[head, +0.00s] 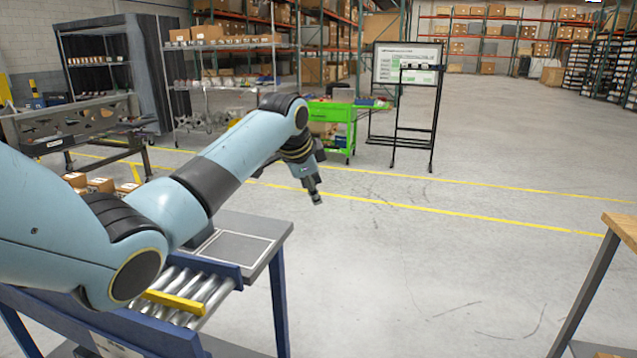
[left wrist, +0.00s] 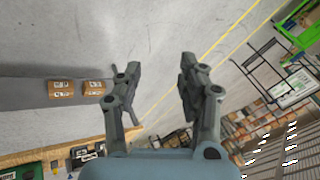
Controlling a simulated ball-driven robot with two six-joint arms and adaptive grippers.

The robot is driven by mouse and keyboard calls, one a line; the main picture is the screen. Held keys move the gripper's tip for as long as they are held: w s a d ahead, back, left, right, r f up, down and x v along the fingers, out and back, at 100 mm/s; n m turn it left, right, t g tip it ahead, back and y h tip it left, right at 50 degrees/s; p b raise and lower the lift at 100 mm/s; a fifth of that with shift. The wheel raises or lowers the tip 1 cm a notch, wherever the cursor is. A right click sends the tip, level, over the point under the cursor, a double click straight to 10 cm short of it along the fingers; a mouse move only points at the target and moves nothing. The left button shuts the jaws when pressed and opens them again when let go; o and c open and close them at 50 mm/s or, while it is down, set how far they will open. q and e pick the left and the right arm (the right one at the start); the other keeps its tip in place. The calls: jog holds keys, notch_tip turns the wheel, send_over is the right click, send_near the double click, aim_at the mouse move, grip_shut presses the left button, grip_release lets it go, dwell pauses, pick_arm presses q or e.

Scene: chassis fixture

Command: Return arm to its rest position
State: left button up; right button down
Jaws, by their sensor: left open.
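My left arm comes in from the left of the head view, light blue with dark joints, and reaches out over the conveyor table. My left gripper (head: 316,194) hangs at its end, pointing down, above the open floor beyond the table. In the left wrist view the left gripper (left wrist: 160,76) has its two fingers wide apart, with only grey floor between them. It holds nothing and touches nothing. My right gripper is in neither view.
A conveyor table (head: 262,222) with metal rollers and a yellow bar (head: 174,302) stands below my arm. A metal chassis frame (head: 75,122) is at left. A green cart (head: 338,125) and whiteboard (head: 407,65) stand behind. A wooden table (head: 623,228) edges in at right. The middle floor is clear.

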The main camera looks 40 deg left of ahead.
pick_arm(q)
jog(key=s+d+f+n+g+b, duration=0.1)
jog(key=s+d+f+g+b, duration=0.15)
jog(key=s+f, duration=0.85)
jog(key=s+d+f+g+b, duration=0.1)
jog(key=s+f+b, duration=0.35)
jog(key=f, duration=1.25)
jog(key=s+d+f+n+g+b, duration=0.1)
jog(key=s+d+f+b, duration=0.15)
jog(key=s+f, duration=0.9)
jog(key=s+d+f+n+b, duration=0.2)
jog(key=s+f+n+b, duration=0.1)
jog(key=s+f, duration=1)
jog(key=s+d+f+n+b, duration=0.3)
jog(key=s+f, duration=1.1)
jog(key=s, duration=0.6)
jog(key=shift+s+d+f+g+h+b, duration=0.15)
jog(key=shift+g+h+b, duration=0.25)
jog(key=shift+b, duration=0.5)
